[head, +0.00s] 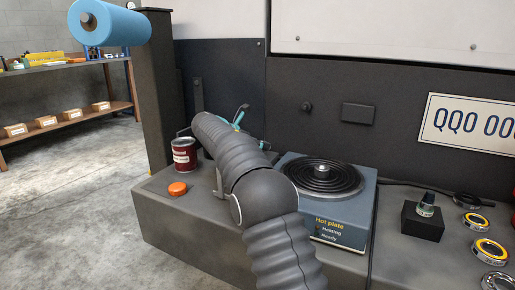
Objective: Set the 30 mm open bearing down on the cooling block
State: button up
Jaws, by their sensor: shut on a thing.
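My arm reaches from the bottom middle up and left over the grey bench. My gripper is not clearly visible; the arm's far end hides it, so what it holds cannot be seen. I cannot make out the 30 mm open bearing for certain. Ring-shaped bearings lie at the right edge: two with orange faces (474,223) (490,250) and a silver ring (495,282) cut off by the frame.
A hot plate (340,229) with a dark coil, labelled "Heating" and "Ready", stands right of my arm. A red can (184,155) and an orange button (178,188) are at the left. Teal items (238,120) show behind the arm. A dark post (153,95) rises at the left.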

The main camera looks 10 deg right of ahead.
jog(key=shift+f, duration=0.4)
jog(key=o, duration=1.3)
jog(key=shift+r, duration=0.1)
